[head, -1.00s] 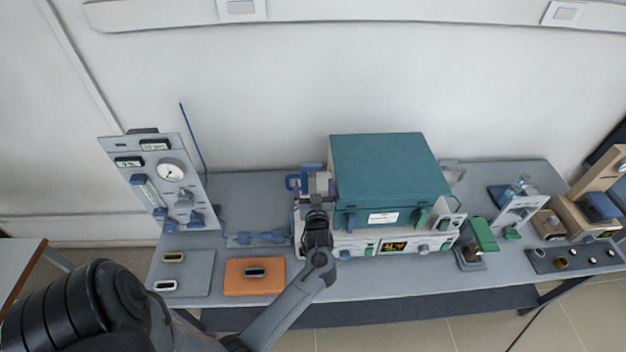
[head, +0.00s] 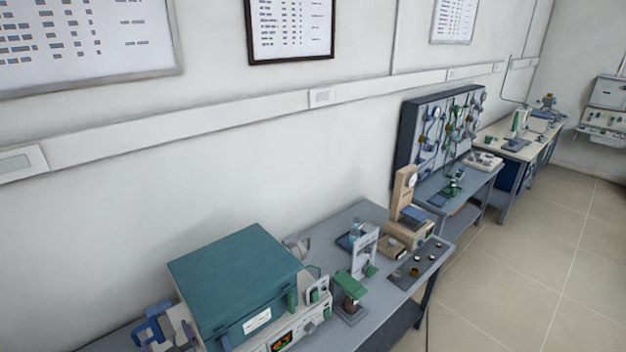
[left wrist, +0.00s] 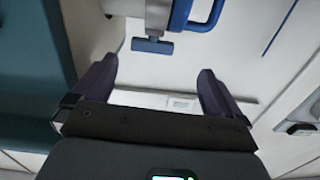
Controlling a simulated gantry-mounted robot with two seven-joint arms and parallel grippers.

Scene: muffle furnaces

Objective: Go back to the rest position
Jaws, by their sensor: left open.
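My left gripper (left wrist: 157,72) shows in the left wrist view with its two dark fingers spread wide and nothing between them. Beyond the fingertips are a blue handle (left wrist: 205,14) and a grey cylindrical part (left wrist: 140,8), apart from the fingers. A teal surface, apparently the furnace side (left wrist: 28,70), is at the left of that view. In the head view the teal muffle furnace (head: 235,280) stands at the lower left, with blue and grey fittings (head: 155,328) beside it. My right gripper is not in view.
The bench (head: 370,212) runs to the right of the furnace, with a green-topped device (head: 350,285), a white stand (head: 363,250) and a beige instrument (head: 403,195) on it. The tiled floor (head: 520,270) at right is clear.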

